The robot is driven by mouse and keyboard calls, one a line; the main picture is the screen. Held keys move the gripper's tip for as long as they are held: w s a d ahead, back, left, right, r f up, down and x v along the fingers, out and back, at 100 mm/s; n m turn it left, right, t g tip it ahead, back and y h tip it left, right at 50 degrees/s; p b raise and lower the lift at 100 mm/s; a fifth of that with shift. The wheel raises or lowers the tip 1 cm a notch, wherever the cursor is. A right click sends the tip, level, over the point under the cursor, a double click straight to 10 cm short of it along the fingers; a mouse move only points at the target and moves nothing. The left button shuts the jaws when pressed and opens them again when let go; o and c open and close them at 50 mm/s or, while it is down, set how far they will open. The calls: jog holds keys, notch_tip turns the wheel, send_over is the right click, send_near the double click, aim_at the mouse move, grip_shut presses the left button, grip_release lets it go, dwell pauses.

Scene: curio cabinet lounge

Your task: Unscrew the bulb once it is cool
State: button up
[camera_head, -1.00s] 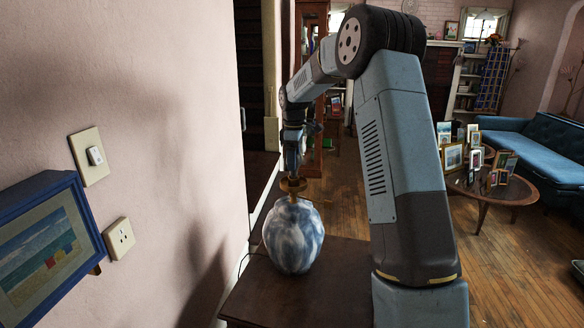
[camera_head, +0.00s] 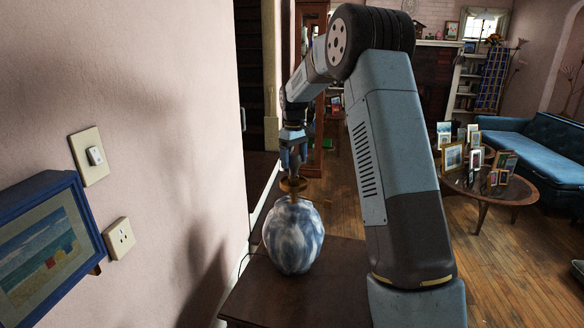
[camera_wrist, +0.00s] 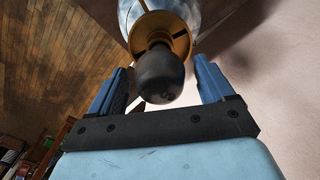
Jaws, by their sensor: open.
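The lamp has a blue and white mottled round base (camera_head: 293,240), standing upright on a dark wooden table (camera_head: 265,295). A brass collar (camera_head: 293,185) tops it. In the wrist view the brass collar (camera_wrist: 180,40) surrounds the foot of a dark, rounded bulb (camera_wrist: 160,76), which shows no glow. My gripper (camera_head: 293,166) is above the lamp top, pointing down. In the wrist view my gripper (camera_wrist: 161,72) is open, one blue finger on each side of the bulb, with visible gaps. In the head view the bulb is mostly hidden by the fingers.
A pink wall with a light switch (camera_head: 94,156), an outlet (camera_head: 120,239) and a blue-framed picture (camera_head: 50,250) is close on the left. A round table (camera_head: 500,190) with several photo frames and a blue sofa (camera_head: 545,145) stand further right. Wooden floor between is open.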

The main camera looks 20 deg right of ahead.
jog(key=m, duration=0.3)
jog(key=shift+m, duration=5.9)
